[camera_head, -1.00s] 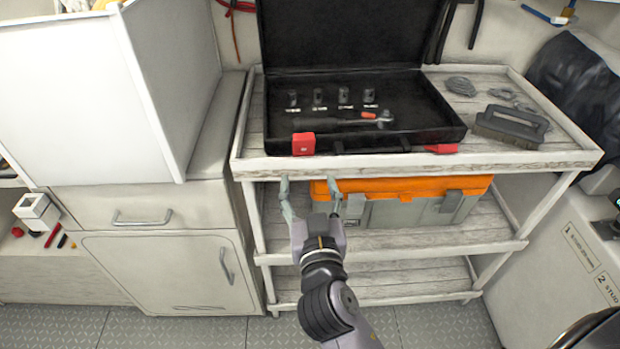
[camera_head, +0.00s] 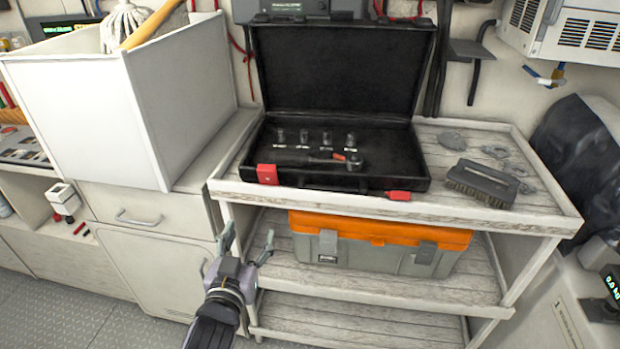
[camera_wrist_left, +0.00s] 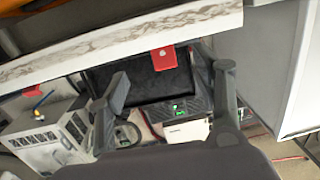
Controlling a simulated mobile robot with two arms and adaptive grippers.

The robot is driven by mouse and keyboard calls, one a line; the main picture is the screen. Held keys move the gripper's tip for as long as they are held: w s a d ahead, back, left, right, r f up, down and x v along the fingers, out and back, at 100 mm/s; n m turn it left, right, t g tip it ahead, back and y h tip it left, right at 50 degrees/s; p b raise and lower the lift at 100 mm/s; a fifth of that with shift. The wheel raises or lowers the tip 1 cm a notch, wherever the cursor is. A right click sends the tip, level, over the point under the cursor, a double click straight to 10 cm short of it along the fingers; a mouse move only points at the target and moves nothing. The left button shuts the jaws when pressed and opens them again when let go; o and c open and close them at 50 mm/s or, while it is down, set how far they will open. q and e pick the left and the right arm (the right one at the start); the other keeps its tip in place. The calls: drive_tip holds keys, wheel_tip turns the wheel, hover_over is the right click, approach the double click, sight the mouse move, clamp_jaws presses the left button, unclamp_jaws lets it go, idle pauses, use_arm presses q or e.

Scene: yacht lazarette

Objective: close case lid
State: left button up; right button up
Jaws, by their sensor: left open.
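The black case (camera_head: 345,120) stands open on the top shelf of the cart. Its lid (camera_head: 340,65) is raised upright at the back, and several sockets and a ratchet (camera_head: 318,159) lie in its base. Red latches (camera_head: 267,174) show at the front corners. My left gripper (camera_head: 248,245) is open and empty, in front of the cart and below the top shelf's left front edge. In the left wrist view the open fingers (camera_wrist_left: 170,85) show, with the dark lid (camera_wrist_left: 140,78) and a red latch (camera_wrist_left: 163,58) beyond them. My right gripper is not in view.
A brush (camera_head: 482,183) and grey coiled items lie on the shelf right of the case. An orange and grey toolbox (camera_head: 380,243) sits on the shelf below. A white bin (camera_head: 120,100) stands left of the cart, and a white unit (camera_head: 570,35) hangs upper right.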

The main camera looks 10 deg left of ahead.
use_arm(q)
wheel_tip(320, 180, up, 4)
drive_tip(key=p, duration=0.2)
approach(267, 175)
drive_tip(key=shift+t, duration=0.4)
drive_tip(key=w, duration=1)
drive_tip(key=shift+w+a+f, duration=0.1)
drive_tip(key=shift+w+f, duration=0.1)
drive_tip(key=shift+f, duration=0.15)
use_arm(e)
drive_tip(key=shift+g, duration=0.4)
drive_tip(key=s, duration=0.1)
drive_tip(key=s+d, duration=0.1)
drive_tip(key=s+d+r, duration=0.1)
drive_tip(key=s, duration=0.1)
use_arm(q)
drive_tip(key=shift+c, duration=0.4)
clamp_jaws()
